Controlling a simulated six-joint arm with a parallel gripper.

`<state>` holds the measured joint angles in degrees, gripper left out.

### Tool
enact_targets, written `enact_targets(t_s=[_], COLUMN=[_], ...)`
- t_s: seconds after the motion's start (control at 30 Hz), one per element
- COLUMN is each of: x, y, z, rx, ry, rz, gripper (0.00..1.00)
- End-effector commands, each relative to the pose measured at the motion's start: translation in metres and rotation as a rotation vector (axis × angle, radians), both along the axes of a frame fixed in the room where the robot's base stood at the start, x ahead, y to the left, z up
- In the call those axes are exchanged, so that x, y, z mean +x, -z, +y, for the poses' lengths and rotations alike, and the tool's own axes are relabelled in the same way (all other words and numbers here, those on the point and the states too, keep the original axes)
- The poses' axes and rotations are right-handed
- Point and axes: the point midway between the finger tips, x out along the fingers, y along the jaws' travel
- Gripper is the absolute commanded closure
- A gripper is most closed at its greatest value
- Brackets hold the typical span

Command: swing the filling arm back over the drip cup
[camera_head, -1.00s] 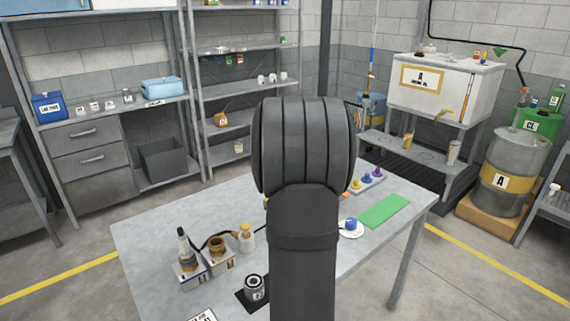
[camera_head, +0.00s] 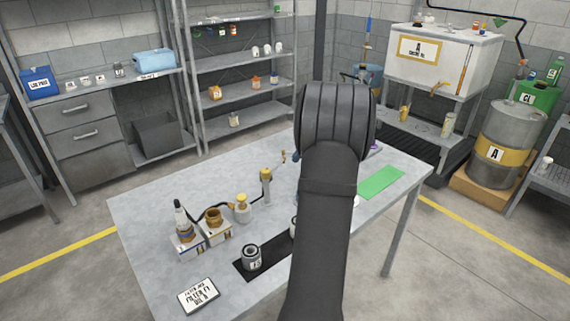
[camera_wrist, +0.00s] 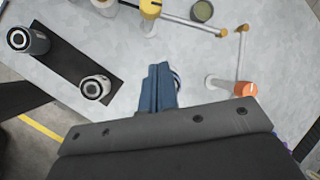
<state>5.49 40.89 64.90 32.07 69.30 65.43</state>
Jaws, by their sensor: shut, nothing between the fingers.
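The filling arm shows in the wrist view as thin jointed grey links (camera_wrist: 190,22) with brass joints, running from a yellow-topped post (camera_wrist: 150,9). One link leads down to an orange-capped part (camera_wrist: 246,90) with a pale cylinder beside it. In the head view, the post (camera_head: 266,186) stands on the table and the rest is largely behind my arm. A small round dark-green cup (camera_wrist: 202,10), seemingly the drip cup, sits beside the links, apart from the orange part. My gripper (camera_wrist: 158,68) is shut and empty, left of the orange part; my arm hides it in the head view.
Two cans (camera_wrist: 28,40) (camera_wrist: 95,87) stand on a black mat (camera_wrist: 72,55) left of my gripper. Bottles and a brass pot (camera_head: 213,217) stand at the table's left. A green mat (camera_head: 381,182) lies to the right.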

Motion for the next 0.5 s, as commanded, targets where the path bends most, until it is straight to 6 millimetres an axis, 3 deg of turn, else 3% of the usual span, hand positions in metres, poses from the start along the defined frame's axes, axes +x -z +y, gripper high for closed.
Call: enact_targets(t_s=[0.1, 0.23, 0.37, 0.5], x=[0.016, 0.028, 0.033, 0.037], y=[0.028, 0.042, 0.047, 0.053], z=[-0.031, -0.052, -0.062, -0.055], rx=[0.199, 0.352, 0.421, 0.432], ry=[0.189, 0.322, 0.379, 0.385], rz=[0.099, 0.162, 0.19, 0.193], gripper=[1.0, 1.0, 1.0, 1.0])
